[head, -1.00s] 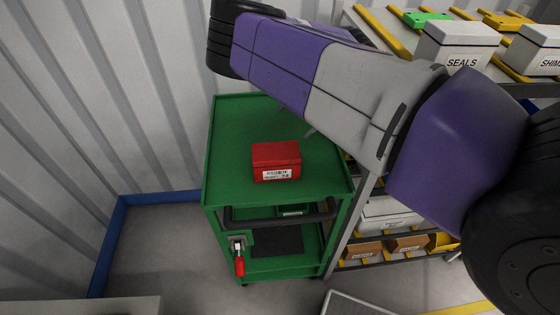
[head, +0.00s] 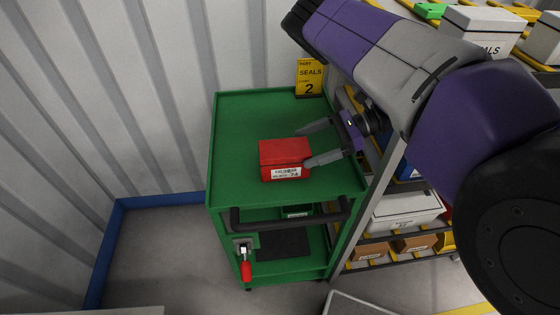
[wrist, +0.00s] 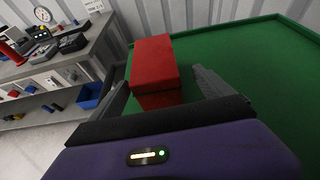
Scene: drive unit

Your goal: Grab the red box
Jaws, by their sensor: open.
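The red box (head: 284,157) with a white label sits on the green top of the cart (head: 240,125). My gripper (head: 310,143) is open at the right side of the box, low over the cart top, with its fingers pointing left toward it. In the head view the near finger's tip is at the box's right edge; I cannot tell whether it touches. In the wrist view the red box (wrist: 155,70) stands ahead between the two spread fingers (wrist: 160,88).
A shelf rack with grey bins (head: 482,30) is on the right. The cart top left of the box is clear. A workbench (wrist: 70,60) shows in the wrist view.

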